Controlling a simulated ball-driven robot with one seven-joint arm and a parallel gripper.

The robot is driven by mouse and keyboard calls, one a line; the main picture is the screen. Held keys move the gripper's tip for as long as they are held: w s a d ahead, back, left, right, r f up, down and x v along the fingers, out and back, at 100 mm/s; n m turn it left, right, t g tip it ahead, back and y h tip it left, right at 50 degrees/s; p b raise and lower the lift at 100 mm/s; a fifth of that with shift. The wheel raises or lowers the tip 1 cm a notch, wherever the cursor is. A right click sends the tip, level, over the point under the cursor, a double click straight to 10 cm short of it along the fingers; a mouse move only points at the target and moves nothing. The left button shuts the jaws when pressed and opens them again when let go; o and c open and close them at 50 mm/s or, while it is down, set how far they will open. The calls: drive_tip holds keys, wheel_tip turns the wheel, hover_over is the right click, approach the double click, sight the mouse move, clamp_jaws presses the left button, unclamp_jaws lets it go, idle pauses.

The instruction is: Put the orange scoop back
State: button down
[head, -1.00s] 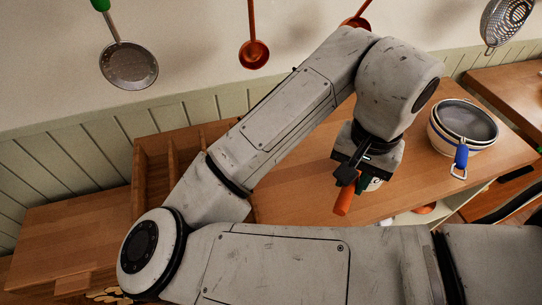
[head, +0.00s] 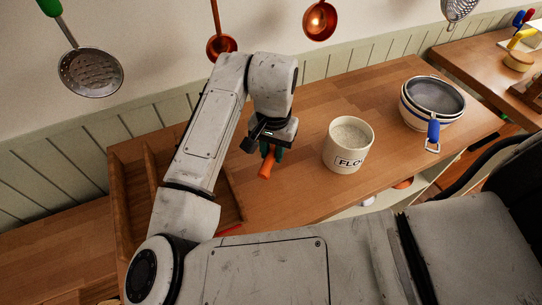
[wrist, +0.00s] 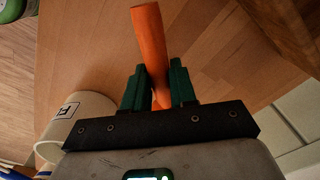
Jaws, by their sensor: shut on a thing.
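The orange scoop (head: 265,168) is held in my gripper (head: 272,153), with its orange handle sticking out past the fingers. In the wrist view the handle (wrist: 149,45) runs between the two green fingers (wrist: 158,88), which are shut on it. I cannot see the scoop's bowl end. My gripper is over the wooden worktop, left of the flour crock and right of the wooden divided tray (head: 240,192). I cannot tell how high the scoop is above the wood.
The cream flour crock (head: 347,158) stands close to the right of my gripper. A blue-rimmed bowl (head: 415,118) with a blue-handled sieve (head: 434,130) stands farther right. Copper ladles (head: 319,20) and a green-handled skimmer (head: 91,73) hang on the wall. Bare worktop (head: 300,190) lies between tray and crock.

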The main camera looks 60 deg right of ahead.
sight(272, 149)
drive_tip(key=shift+w+f+p, duration=0.2)
drive_tip(key=shift+f+p, duration=0.2)
drive_tip(key=shift+f, duration=1.4)
drive_tip(key=shift+f, duration=0.15)
drive_tip(key=shift+f, duration=0.15)
drive_tip(key=c, duration=0.9)
unclamp_jaws()
wheel_tip(272, 149, up, 13)
drive_tip(key=shift+s+f+b, duration=0.1)
drive_tip(key=shift+f+b, duration=0.1)
drive_tip(key=shift+b, duration=0.35)
